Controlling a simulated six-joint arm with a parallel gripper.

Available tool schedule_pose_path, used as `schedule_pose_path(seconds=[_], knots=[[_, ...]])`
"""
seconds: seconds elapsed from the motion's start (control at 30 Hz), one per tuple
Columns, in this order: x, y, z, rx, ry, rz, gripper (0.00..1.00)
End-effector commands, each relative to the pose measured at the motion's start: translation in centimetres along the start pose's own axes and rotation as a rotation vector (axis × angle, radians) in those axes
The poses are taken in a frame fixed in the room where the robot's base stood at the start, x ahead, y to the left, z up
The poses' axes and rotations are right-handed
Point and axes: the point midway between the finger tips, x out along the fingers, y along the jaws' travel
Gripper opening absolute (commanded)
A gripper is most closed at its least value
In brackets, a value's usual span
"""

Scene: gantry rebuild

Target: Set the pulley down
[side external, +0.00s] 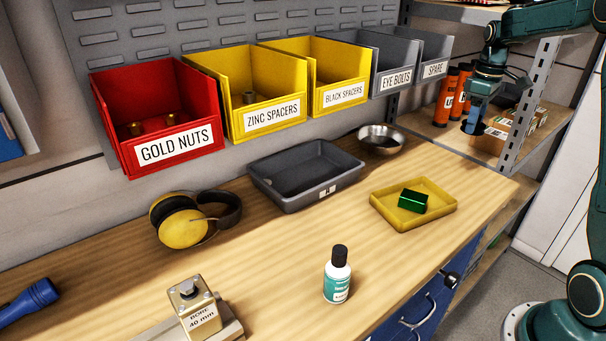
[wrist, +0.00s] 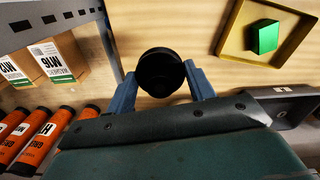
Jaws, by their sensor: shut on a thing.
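The pulley (wrist: 160,72) is a black round piece with a dark hollow middle. My gripper (wrist: 161,80) is shut on it, one blue finger on each side. In the side external view my gripper (side external: 476,108) hangs at the upper right, near the shelf upright, and the pulley shows only as a small dark shape (side external: 471,127) at the fingertips. The wooden bench top (side external: 275,240) shows behind the pulley in the wrist view. How high the pulley is above it I cannot tell.
A yellow tray (side external: 443,218) holds a green block (side external: 413,201). A grey tray (side external: 268,190), a metal bowl (side external: 381,139), ear defenders (side external: 185,225) and a bottle (side external: 338,275) stand on the bench. The perforated shelf upright (side external: 525,115), orange tubes (side external: 446,95) and boxes (wrist: 60,58) are close to my gripper.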

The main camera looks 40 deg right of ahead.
Motion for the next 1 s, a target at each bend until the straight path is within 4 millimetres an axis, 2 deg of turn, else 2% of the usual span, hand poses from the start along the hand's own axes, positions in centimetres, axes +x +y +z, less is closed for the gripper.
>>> schedule_pose_path(seconds=[0.2, 0.4, 0.53, 0.87, 1.0], knots=[[4.3, -0.1, 0.0, 0.000, -0.002, -0.003, 0.22], [7.5, -0.1, 0.0, -0.001, -0.001, -0.001, 0.22], [8.6, -0.1, 0.0, -0.001, 0.000, 0.000, 0.22], [9.3, -0.1, 0.0, -0.001, 0.001, 0.000, 0.22], [10.8, -0.1, 0.0, -0.001, -0.001, -0.001, 0.22]])
